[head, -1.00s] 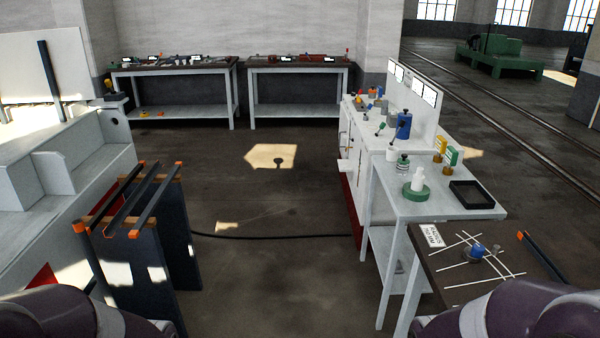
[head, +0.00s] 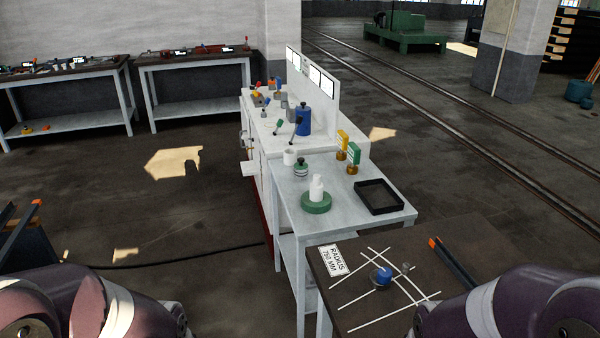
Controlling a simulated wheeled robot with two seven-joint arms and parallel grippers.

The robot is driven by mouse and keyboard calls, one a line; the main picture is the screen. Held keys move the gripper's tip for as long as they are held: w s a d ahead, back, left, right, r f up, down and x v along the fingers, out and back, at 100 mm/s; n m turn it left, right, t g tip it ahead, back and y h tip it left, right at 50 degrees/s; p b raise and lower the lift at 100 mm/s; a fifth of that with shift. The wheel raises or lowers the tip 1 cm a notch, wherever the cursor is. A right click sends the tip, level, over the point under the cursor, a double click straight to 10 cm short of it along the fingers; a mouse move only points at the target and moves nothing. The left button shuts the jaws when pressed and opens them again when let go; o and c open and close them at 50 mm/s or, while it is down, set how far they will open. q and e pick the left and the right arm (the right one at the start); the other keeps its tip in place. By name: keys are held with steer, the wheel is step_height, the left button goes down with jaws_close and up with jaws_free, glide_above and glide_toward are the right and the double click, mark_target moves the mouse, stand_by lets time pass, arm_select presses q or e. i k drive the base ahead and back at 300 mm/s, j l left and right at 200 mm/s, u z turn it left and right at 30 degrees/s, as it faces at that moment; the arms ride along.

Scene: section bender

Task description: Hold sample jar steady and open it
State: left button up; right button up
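Several small containers could be the sample jar; I cannot tell which it is. A small jar with a dark top and green bands (head: 301,168) stands on the pale side table (head: 345,207). A white bottle-like piece (head: 316,188) stands on a round green base (head: 316,204) in front of it. A white cup-like pot (head: 290,156) stands behind the jar. A small blue-topped round item (head: 381,275) sits on the dark table nearer me. Only links of my two arms show at the bottom corners. Neither gripper is in view, and nothing shows a gripper touching any container.
A black open tray (head: 379,197) lies on the pale table's right side, near yellow and green holders (head: 348,150). The dark table (head: 450,237) bears white strips, a radius sign (head: 333,259) and a dark bar (head: 452,262). Open floor lies left, crossed by a black cable (head: 180,262).

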mark_target(301, 175)
steer(key=i+j, duration=0.45)
steer(key=i, duration=0.15)
steer(key=i+j, duration=0.45)
steer(key=i, duration=0.15)
steer(key=i+j+z, duration=0.9)
steer(key=j, duration=0.2)
steer(key=i+j+z, duration=0.1)
steer(key=j+z, duration=0.15)
steer(key=i+j+z, duration=0.1)
steer(key=j+z, duration=0.15)
steer(key=j, duration=0.25)
steer(key=j+z, duration=0.2)
steer(key=j, duration=0.15)
steer(key=i+j+z, duration=0.3)
steer(key=i+j, duration=0.1)
steer(key=j, duration=0.1)
